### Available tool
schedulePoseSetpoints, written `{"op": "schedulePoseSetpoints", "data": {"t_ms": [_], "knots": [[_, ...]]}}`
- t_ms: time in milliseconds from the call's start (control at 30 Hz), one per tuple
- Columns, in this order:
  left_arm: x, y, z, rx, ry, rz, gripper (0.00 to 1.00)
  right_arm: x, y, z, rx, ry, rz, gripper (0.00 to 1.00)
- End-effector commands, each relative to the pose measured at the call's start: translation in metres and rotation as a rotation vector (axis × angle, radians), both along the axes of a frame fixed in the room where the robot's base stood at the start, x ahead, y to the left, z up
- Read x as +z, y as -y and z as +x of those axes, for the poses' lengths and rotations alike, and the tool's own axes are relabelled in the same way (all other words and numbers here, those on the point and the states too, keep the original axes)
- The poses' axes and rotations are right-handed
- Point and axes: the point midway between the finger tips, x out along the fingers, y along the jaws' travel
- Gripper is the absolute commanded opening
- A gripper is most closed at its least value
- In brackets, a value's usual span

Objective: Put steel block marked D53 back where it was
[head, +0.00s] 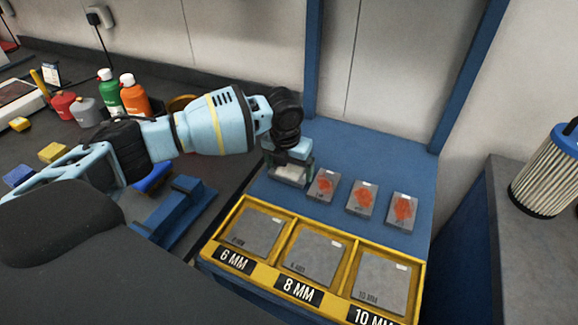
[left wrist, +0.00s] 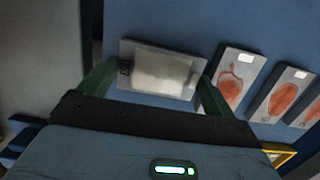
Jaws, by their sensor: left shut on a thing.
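My left gripper (head: 289,165) is shut on a grey steel block (head: 288,174) at the left end of a row of blocks on the blue bench top. In the left wrist view the block (left wrist: 157,72) lies between the two green fingers, with a pale smeared patch on top and a dark mark at its left end, too blurred to read fully. I cannot tell whether the block touches the bench. Three other blocks with orange-red patches, the near one (head: 325,186), the middle one (head: 362,198) and the right one (head: 403,210), lie to its right. My right gripper is out of view.
A yellow tray (head: 274,272) in front has compartments labelled 6 MM, 8 MM and 10 MM, each holding a grey plate. Blue uprights (head: 470,72) stand behind the bench. Bottles (head: 135,96) and a blue bracket (head: 178,212) are at left; a filter cylinder (head: 548,172) is at right.

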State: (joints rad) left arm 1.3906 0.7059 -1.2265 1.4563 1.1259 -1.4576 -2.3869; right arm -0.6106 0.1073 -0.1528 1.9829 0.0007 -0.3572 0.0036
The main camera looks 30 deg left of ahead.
Motion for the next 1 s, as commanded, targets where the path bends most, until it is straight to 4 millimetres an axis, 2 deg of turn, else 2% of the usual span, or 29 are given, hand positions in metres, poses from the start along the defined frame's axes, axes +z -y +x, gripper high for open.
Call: {"op": "schedulePoseSetpoints", "data": {"t_ms": [67, 100, 133, 367, 533, 1000], "knots": [[0.0, 0.0, 0.001, 0.0, 0.003, -0.002, 0.35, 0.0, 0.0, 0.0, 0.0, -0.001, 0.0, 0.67], [-0.002, 0.0, 0.0, 0.0, -0.001, 0.0, 0.94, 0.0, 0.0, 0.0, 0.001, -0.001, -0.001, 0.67], [-0.002, 0.0, 0.0, 0.0, 0.0, 0.0, 0.98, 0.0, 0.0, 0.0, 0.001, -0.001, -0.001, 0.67], [-0.002, 0.0, 0.0, 0.0, 0.0, 0.0, 1.0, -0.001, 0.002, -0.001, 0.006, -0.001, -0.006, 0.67], [0.009, 0.0, -0.001, 0.0, 0.002, 0.0, 1.0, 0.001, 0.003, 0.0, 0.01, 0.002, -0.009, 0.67], [0.095, 0.001, -0.014, 0.0, 0.003, 0.0, 1.0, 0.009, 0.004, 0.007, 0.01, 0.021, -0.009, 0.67]]}}
